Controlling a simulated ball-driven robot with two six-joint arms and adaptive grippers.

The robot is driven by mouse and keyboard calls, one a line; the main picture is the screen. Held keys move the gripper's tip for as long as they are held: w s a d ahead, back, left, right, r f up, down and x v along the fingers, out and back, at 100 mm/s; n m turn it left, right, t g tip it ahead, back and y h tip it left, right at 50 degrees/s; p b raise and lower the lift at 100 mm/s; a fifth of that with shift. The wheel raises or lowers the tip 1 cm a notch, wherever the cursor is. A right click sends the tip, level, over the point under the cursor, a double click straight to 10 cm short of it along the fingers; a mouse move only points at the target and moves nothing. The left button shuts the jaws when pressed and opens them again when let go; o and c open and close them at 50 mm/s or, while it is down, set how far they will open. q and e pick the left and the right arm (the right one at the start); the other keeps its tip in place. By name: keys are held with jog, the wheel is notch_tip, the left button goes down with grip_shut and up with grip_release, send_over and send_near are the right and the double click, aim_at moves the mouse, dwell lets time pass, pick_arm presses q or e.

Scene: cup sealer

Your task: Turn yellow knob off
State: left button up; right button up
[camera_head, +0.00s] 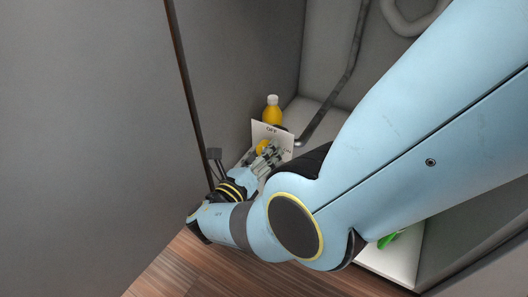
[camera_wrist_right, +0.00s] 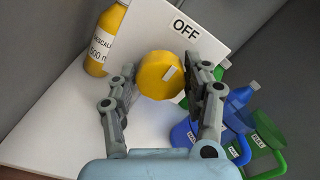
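The yellow knob (camera_wrist_right: 160,75) is round, with a short white mark right of its centre, slanting up to the right. It sits on a white panel (camera_wrist_right: 215,45) with the word OFF above and right of the knob. In the head view the knob (camera_head: 262,146) is partly hidden by my right gripper (camera_head: 270,155). In the right wrist view the fingers of my right gripper (camera_wrist_right: 165,85) are spread on both sides of the knob. They look slightly apart from it; contact is not clear. My left gripper is not in view.
A yellow descaler bottle (camera_wrist_right: 107,40) stands left of the panel in the wrist view. Blue jugs (camera_wrist_right: 185,132) and green jugs (camera_wrist_right: 265,150) are at the right. A grey wall (camera_head: 90,130) fills the left of the head view. A dark hose (camera_head: 335,95) runs behind.

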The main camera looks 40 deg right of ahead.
jog(key=o, duration=0.3)
jog(key=shift+o, duration=0.2)
